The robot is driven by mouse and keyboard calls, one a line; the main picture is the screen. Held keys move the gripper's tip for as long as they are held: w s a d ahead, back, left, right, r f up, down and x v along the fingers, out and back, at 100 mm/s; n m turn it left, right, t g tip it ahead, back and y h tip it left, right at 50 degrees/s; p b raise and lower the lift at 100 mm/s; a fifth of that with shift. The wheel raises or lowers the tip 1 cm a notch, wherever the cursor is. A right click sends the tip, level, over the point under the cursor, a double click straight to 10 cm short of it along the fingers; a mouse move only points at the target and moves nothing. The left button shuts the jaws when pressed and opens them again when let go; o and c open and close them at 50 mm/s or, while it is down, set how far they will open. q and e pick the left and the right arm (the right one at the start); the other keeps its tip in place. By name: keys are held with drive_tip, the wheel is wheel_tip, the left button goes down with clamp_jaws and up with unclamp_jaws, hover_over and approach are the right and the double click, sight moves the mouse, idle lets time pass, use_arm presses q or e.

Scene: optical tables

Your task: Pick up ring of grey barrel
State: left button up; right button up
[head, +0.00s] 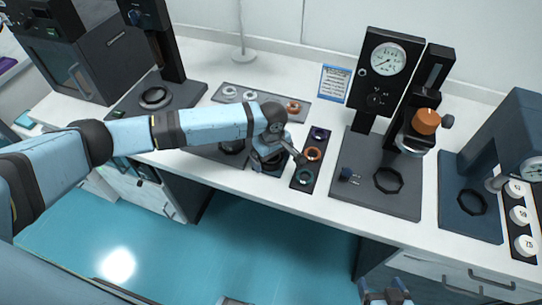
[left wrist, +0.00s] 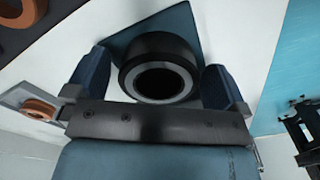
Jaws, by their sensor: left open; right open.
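In the left wrist view a short round barrel (left wrist: 158,48), dark outside with a grey ring (left wrist: 187,77) around its dark opening, stands on a dark blue-grey plate (left wrist: 190,22). My left gripper (left wrist: 155,80) is open, with one blue finger on each side of the barrel. I see no clear grip on it, and cannot tell how high the fingers are. In the head view my left gripper (head: 270,157) is over the bench front, left of a dark tray of rings, and largely hides the barrel. My right gripper (head: 386,293) is at the bottom edge, away from the bench.
The dark tray (head: 296,184) holds purple, orange and teal rings. A grey tray (head: 270,97) behind holds pale rings and an orange one. A dial gauge stand (head: 378,75) and a blue press (head: 510,130) stand to the right. A dark stand (head: 158,60) is at left.

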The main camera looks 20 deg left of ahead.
use_arm(q)
drive_tip(key=shift+c, duration=0.2)
drive_tip(key=c, duration=0.8)
drive_tip(key=shift+r, duration=0.1)
